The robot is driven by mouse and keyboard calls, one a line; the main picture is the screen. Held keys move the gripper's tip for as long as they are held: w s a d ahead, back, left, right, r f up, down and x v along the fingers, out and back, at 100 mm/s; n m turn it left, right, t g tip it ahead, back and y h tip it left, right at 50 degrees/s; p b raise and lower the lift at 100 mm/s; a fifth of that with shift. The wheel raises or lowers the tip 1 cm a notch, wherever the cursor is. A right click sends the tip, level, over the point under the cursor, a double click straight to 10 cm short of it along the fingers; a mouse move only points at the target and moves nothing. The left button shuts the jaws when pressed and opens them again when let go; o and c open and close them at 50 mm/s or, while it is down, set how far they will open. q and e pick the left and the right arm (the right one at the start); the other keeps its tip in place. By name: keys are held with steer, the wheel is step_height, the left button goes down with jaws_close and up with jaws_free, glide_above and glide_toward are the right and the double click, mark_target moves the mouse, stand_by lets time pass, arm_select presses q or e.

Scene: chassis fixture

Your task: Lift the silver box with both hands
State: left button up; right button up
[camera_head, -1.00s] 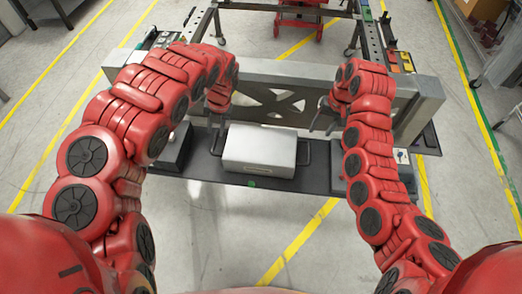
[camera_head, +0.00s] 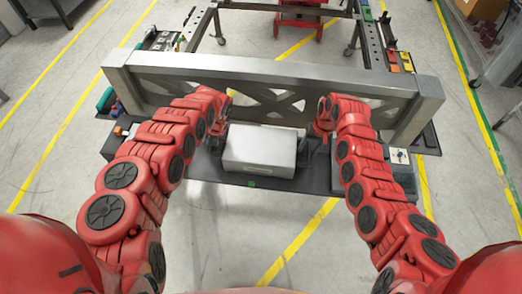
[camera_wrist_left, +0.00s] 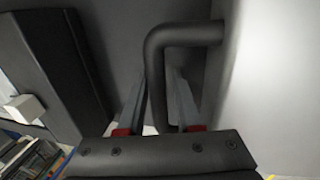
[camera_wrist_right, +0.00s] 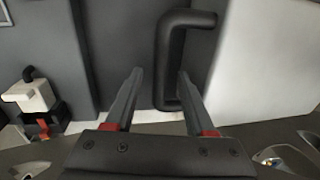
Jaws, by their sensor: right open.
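The silver box (camera_head: 260,148) rests on a dark platform in the head view, with a black handle at each side. My left gripper (camera_head: 222,128) is at its left side. In the left wrist view the left handle (camera_wrist_left: 155,75) runs between my fingers (camera_wrist_left: 158,105); whether they press on it I cannot tell. My right gripper (camera_head: 322,138) is at the box's right side, fingertips partly hidden. In the right wrist view its fingers (camera_wrist_right: 158,100) are open, with the lower part of the right handle (camera_wrist_right: 170,60) between them, closer to the right finger.
A grey metal beam (camera_head: 270,70) with cutouts stands just behind the box and both grippers. The dark platform (camera_head: 215,170) has dark blocks beside the box on both sides. Open floor with yellow lines lies in front.

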arm_select(q)
steer(key=c, duration=0.4)
arm_select(e)
steer(key=c, duration=0.4)
arm_select(q)
jaws_close()
arm_select(e)
steer(key=shift+c, duration=1.2)
jaws_close()
steer(key=shift+r, duration=0.1)
